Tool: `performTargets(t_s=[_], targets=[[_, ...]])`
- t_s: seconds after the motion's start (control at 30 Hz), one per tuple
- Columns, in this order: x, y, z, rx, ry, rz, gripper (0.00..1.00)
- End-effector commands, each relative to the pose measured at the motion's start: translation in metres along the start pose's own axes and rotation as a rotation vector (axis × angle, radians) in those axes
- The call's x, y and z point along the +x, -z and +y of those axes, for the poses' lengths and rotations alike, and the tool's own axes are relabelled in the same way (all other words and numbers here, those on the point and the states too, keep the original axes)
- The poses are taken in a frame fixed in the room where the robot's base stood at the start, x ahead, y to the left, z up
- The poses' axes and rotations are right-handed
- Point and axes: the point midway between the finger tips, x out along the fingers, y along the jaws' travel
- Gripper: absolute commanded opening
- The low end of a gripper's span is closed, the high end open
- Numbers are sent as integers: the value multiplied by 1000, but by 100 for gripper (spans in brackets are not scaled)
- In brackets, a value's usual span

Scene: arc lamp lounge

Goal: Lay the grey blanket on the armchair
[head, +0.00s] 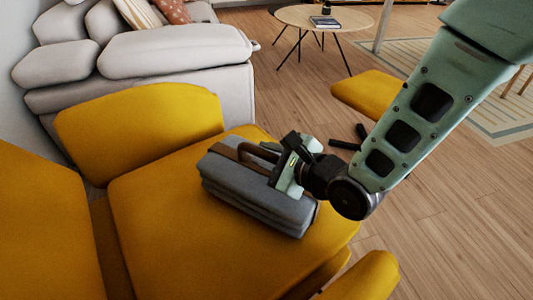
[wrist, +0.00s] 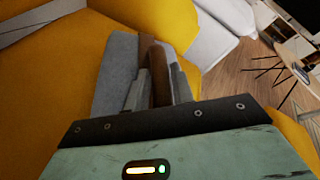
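The grey blanket (head: 257,203) is a folded, layered bundle with a brown strap handle (head: 262,152). It rests on the seat of the yellow armchair (head: 150,225), near the seat's right side in the head view. My gripper (head: 280,165) is at the strap from the right. In the wrist view, the two fingers (wrist: 158,92) stand on either side of the brown strap, close against it, with the grey blanket (wrist: 118,70) beyond. The blanket's underside is hidden, so I cannot tell if its full weight is on the seat.
A light grey sofa (head: 160,75) with cushions stands behind the armchair. A round wooden table (head: 310,20) with a dark book is at the back. Another yellow seat (head: 368,95) stands behind my arm. Open wooden floor (head: 440,235) lies to the right.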

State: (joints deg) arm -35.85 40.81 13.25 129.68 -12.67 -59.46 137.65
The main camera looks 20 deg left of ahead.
Motion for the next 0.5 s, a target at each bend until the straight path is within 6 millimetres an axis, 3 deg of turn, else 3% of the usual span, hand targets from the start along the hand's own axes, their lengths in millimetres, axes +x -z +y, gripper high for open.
performTargets(t_s=[0.37, 0.5], targets=[[-1, -3, -1, -1, 0, -1, 41], [-13, -3, -3, 1, -1, 2, 41]])
